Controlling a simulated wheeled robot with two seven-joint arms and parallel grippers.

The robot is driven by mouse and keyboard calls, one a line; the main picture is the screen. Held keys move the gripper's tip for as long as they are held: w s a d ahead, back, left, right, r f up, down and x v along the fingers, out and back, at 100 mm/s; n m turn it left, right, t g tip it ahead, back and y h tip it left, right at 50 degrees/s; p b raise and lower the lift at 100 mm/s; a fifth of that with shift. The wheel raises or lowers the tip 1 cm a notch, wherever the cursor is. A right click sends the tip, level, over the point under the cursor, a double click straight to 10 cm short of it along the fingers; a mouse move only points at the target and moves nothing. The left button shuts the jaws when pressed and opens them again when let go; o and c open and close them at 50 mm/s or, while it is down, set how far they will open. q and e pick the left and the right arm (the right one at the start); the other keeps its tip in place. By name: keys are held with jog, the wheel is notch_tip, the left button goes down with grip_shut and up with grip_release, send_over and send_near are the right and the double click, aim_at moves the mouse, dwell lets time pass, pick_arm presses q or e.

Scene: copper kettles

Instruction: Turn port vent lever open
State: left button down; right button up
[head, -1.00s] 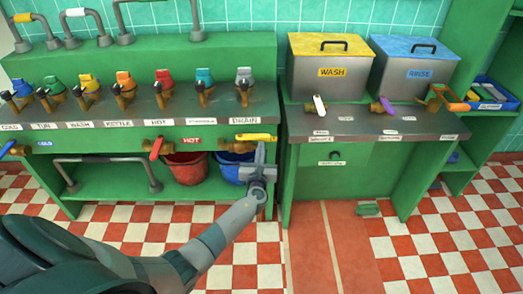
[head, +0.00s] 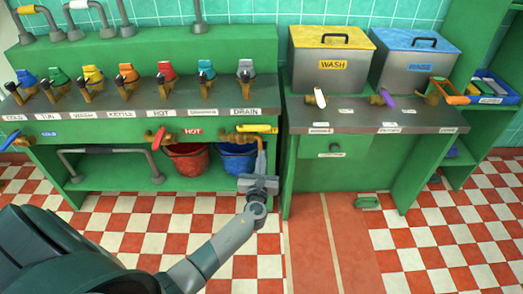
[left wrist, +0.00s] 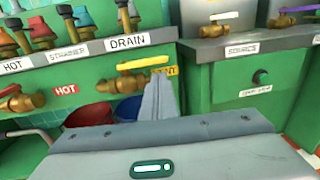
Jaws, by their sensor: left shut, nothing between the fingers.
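The vent valve is a brass body (head: 232,138) with a yellow lever (head: 255,128) at the right end of the lower front of the green counter. The lever lies about level, pointing right. In the left wrist view the yellow lever (left wrist: 142,64) sits over its brass valve (left wrist: 135,83), and the yellow VENT label (left wrist: 165,71) is partly hidden by my fingers. My left gripper (head: 261,152) is shut and empty. Its fingers point up toward the valve, with the tips just below the lever in the head view. I cannot tell whether they touch it. My right gripper is out of view.
A red-handled HOT valve (head: 160,138) is left of the vent. A red bucket (head: 187,163) and a blue bucket (head: 237,158) stand below. Several colored taps line the counter above. A second green counter (head: 340,175) stands close on the right with WASH and RINSE tanks.

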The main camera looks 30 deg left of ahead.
pick_arm(q)
jog(key=shift+v, duration=1.15)
jog(key=shift+d, duration=0.1)
jog(key=s+d+f+n+g+h, duration=0.25)
jog(key=s+f+n, duration=0.2)
jog(key=f, duration=0.45)
jog(key=s+d+f+n+g+h, duration=0.1)
jog(key=s+d+f+n+g, duration=0.2)
jog(key=s+f, duration=0.4)
jog(key=s+d+f+n+g+h, duration=0.1)
jog(key=s+d+f+n+h, duration=0.25)
jog(key=f, duration=0.65)
jog(key=s+d+f+n+g, duration=0.1)
jog(key=s+d+f+n, duration=0.2)
jog(key=s+n, duration=0.3)
jog(key=s+d+f+n+g+h, duration=0.1)
jog(key=s+d+f+n, duration=0.2)
jog(key=s, duration=0.6)
jog(key=s+d+f+n+g+h, duration=0.1)
jog(key=s+d+f+n, duration=0.3)
jog(key=s+f+n, duration=0.3)
jog(key=shift+s+n, duration=0.2)
jog(key=shift+n, duration=0.6)
jog(key=shift+a, duration=0.15)
